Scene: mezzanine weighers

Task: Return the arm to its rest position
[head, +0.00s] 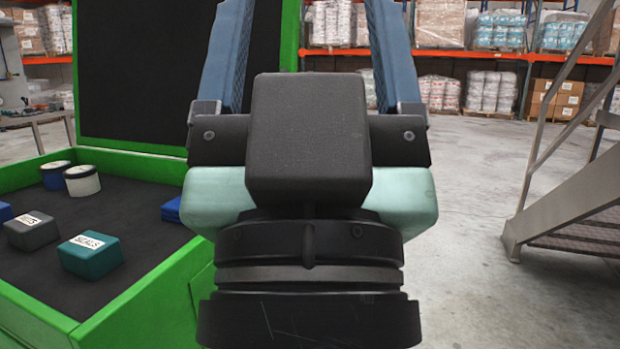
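My gripper (307,30) fills the middle of the head view, seen from behind its black wrist. Its two blue fingers point upward and stand wide apart, with their tips at or past the top edge of the picture. Nothing shows between them but the background. My black wrist hides the space directly behind it. A pale mint piece shows on both sides of the wrist, and I cannot tell whether it is part of my arm.
At left is a green bin (150,290) with a dark floor and an upright lid (180,75). It holds a teal box (90,255), a grey box (31,231) and tins (82,181). Metal stairs (575,215) stand at right. Concrete floor (470,260) between is clear.

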